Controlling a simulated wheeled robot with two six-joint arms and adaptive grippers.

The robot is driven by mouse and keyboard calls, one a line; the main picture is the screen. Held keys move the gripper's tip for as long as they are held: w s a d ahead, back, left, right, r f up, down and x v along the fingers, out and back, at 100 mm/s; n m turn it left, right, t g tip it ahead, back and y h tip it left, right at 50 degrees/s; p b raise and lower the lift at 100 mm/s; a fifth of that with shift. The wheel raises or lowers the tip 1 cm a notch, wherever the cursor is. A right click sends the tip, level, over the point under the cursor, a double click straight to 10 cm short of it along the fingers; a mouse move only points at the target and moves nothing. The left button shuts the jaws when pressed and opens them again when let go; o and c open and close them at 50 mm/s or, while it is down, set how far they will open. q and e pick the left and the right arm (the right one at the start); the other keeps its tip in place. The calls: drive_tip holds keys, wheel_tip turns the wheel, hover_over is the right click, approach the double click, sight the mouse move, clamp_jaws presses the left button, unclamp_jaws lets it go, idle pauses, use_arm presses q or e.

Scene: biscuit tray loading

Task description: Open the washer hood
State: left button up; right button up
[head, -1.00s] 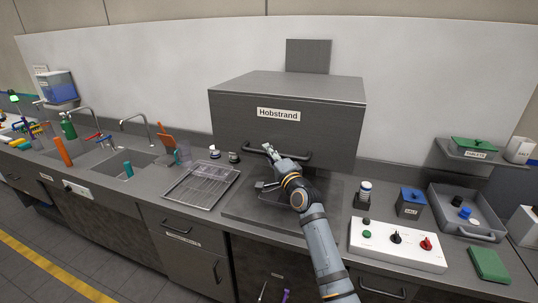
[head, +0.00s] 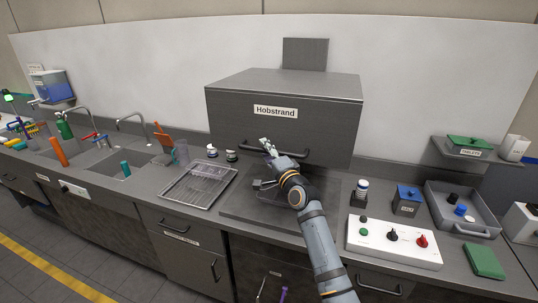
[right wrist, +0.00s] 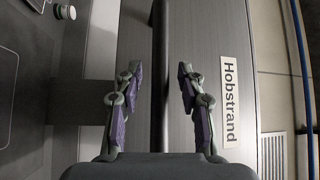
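The washer hood (head: 225,115) is a grey metal box labelled "Hobstrand", down over a flat base (head: 236,207). A dark bar handle (head: 300,154) runs along its lower front, and it also shows in the right wrist view (right wrist: 160,75). My right gripper (head: 266,143) is at the left part of this handle. In the right wrist view my gripper (right wrist: 159,80) is open, and the bar runs between its two fingers with a gap on both sides. My left gripper is not in view.
A wire rack tray (head: 196,186) lies left of the base, with two small jars behind it. To the right are a white control box (head: 395,252) with knobs, a blue-lidded container (head: 408,200) and a grey tray (head: 470,230). A sink (head: 122,163) is further left.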

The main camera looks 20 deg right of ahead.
drive_tip(key=v, duration=1.1)
drive_tip(key=shift+s, duration=0.4)
drive_tip(key=d+f+n+g+h+b, duration=0.1)
drive_tip(key=d+f+g, duration=0.1)
drive_tip(key=f, duration=1.1)
drive_tip(key=d+f+n+g+h+b, duration=0.2)
drive_tip(key=f, duration=1.2)
drive_tip(key=s+d+f+n+g+b, duration=0.15)
drive_tip(key=s+f, duration=0.25)
drive_tip(key=f, duration=0.6)
drive_tip(key=s+f+n+g, duration=0.1)
drive_tip(key=s+f+g, duration=0.3)
drive_tip(key=f, duration=0.6)
drive_tip(key=s+d+f+n+g+h+b, duration=0.2)
drive_tip(key=s+f+n+g, duration=0.25)
drive_tip(key=s+f, duration=1.65)
drive_tip(key=s+f+n+g, duration=0.2)
drive_tip(key=s+f, duration=0.2)
drive_tip(key=s, duration=0.7)
drive_tip(key=s+f+n+g+b, duration=0.1)
drive_tip(key=s+f, duration=0.4)
drive_tip(key=s, duration=0.6)
drive_tip(key=shift+s+f+n+g, duration=0.25)
drive_tip(key=shift+s+n+g, duration=0.2)
drive_tip(key=shift+n, duration=0.35)
